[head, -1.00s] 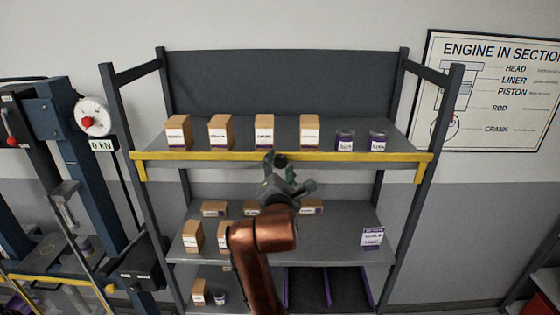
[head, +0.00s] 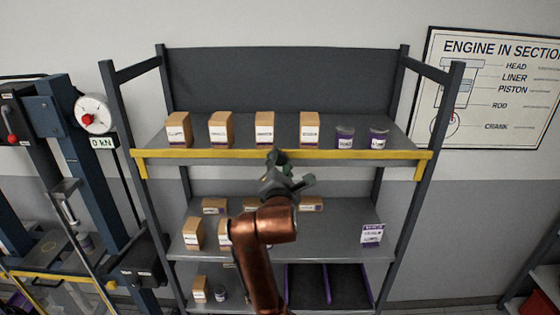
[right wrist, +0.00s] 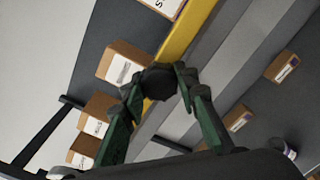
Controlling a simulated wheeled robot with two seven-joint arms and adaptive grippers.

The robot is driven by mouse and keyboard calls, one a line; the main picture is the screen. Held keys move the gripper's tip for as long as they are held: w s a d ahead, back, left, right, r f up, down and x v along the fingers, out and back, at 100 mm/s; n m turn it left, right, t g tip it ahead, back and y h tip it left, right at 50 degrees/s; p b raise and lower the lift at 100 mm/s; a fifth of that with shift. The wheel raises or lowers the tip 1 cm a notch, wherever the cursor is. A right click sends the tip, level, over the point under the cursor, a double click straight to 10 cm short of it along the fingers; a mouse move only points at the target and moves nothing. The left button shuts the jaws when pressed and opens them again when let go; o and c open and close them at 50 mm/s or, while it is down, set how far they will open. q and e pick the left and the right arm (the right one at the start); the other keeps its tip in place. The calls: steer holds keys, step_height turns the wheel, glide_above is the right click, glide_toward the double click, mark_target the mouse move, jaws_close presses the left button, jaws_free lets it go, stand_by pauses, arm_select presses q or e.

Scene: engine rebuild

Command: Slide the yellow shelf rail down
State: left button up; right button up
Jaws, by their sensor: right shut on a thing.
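The yellow shelf rail (head: 350,155) runs level along the front edge of the top shelf in the head view, with a short bracket bent down at each end. It also crosses the right wrist view (right wrist: 186,38) diagonally. My right gripper (head: 280,166) is at the middle of the rail. In the right wrist view its green-sided fingers (right wrist: 158,92) are closed around a dark round knob (right wrist: 160,80) in front of the rail. The fingers and knob hide a small part of the rail. My left gripper is not in view.
Boxes (head: 264,128) and purple-lidded jars (head: 344,138) stand on the top shelf (head: 283,128) behind the rail. More boxes stand on the middle shelf (head: 340,240) below. A press with a dial gauge (head: 94,114) stands at the left.

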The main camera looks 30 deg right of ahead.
jaws_close()
step_height(320, 180, down, 7)
steer(key=shift+r, duration=0.15)
steer(key=o, duration=0.7)
jaws_free()
steer(key=shift+c, duration=0.2)
steer(key=o, duration=0.4)
steer(key=shift+s+r, duration=0.1)
